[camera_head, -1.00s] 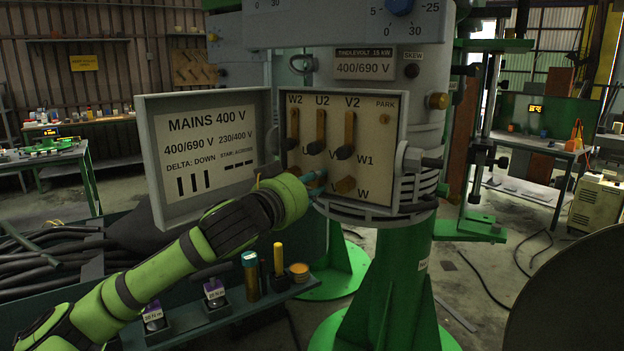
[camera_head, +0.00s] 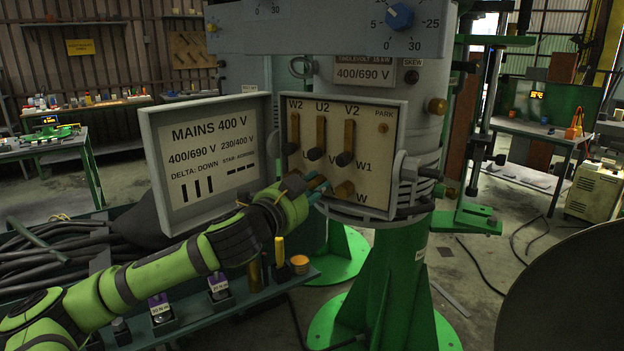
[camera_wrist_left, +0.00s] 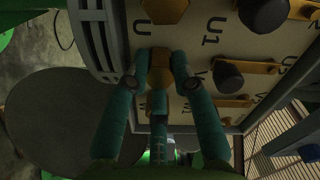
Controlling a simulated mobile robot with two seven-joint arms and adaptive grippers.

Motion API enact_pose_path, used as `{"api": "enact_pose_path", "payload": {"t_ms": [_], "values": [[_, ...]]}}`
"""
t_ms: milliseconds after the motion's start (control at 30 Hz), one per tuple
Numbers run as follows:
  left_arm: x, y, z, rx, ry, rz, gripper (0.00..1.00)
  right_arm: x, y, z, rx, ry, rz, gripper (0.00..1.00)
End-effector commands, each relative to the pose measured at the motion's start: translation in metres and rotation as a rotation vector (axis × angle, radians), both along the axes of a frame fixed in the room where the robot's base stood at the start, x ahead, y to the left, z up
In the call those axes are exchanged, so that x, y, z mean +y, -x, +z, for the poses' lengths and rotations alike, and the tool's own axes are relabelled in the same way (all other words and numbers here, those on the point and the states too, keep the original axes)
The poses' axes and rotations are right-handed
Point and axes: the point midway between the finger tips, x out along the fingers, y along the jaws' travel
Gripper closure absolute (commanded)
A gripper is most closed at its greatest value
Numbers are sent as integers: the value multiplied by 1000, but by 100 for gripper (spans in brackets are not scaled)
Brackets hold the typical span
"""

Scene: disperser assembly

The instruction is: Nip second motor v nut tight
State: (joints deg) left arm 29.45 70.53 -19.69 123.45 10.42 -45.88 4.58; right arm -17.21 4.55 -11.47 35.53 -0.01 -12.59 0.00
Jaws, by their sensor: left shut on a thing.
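The open terminal box (camera_head: 378,182) has a pale panel with brass links, dark-capped posts and brass nuts along its bottom row. My left gripper (camera_head: 318,186) reaches this row from the lower left, just left of the brass W nut (camera_head: 345,189). In the left wrist view its teal fingers are shut around a brass nut (camera_wrist_left: 159,73), one place below the U nut (camera_wrist_left: 166,9); this fits the V nut. The fingers cover the nut's sides, and its own label is partly hidden. My right gripper is in neither view.
The box's open lid (camera_head: 213,180) stands left of the panel, close above my left wrist. A hex fitting (camera_head: 408,168) juts from the box's right side.

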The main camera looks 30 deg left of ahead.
Motion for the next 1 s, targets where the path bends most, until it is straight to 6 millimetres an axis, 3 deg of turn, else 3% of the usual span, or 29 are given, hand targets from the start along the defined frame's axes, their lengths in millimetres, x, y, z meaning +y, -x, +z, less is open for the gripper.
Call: {"api": "enact_pose_path", "payload": {"t_ms": [33, 600, 1000], "values": [[0, 0, 7, -5, -46, 0, 100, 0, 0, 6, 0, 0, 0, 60], [0, 0, 6, 19, -584, 1, 100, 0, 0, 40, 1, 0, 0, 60], [0, 0, 4, 32, -873, 1, 100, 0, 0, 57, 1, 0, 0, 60]]}}
